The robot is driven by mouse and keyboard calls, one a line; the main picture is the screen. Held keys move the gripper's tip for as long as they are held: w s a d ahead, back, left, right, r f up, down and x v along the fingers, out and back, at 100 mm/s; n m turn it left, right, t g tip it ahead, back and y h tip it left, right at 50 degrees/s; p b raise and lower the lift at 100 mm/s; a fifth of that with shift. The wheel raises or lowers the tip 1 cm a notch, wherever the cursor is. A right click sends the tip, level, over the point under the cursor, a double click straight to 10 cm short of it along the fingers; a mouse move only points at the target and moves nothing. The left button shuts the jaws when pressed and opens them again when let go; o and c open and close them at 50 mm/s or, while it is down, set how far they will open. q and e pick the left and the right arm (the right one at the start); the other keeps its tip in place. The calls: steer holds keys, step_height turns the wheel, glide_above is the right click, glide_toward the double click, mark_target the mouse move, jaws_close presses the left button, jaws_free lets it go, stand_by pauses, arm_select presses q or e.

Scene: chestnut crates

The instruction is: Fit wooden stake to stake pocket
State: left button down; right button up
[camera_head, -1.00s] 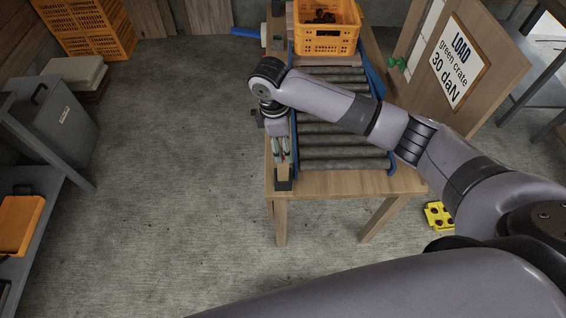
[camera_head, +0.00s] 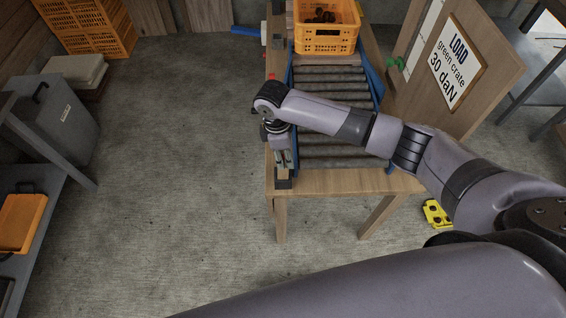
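The wooden stake (camera_head: 283,173) shows as a short pale length just below the fingers of my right gripper (camera_head: 283,163). The gripper points down at the table's near left corner, with its fingers on either side of the stake, and looks shut on it. The dark stake pocket (camera_head: 284,184) sits on the table edge directly below. The stake's lower end meets the pocket in the picture; how deep it sits cannot be told. The stake's upper part is hidden by the gripper. My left gripper is not in view.
The wooden table (camera_head: 345,183) carries a roller conveyor (camera_head: 335,150) with blue side rails. A yellow-orange crate (camera_head: 326,40) with dark contents stands at its far end. A sign board (camera_head: 459,62) stands to the right. The floor left of the table is clear.

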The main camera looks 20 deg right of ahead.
jaws_close()
stand_by(0.6)
step_height(320, 180, up, 14)
steer(key=shift+w+f+b, duration=0.1)
steer(key=shift+f+b, duration=0.1)
steer(key=shift+b, duration=0.75)
step_height(320, 180, up, 6)
steer(key=p, duration=0.1)
steer(key=shift+r, duration=0.25)
steer(key=shift+f, duration=0.15)
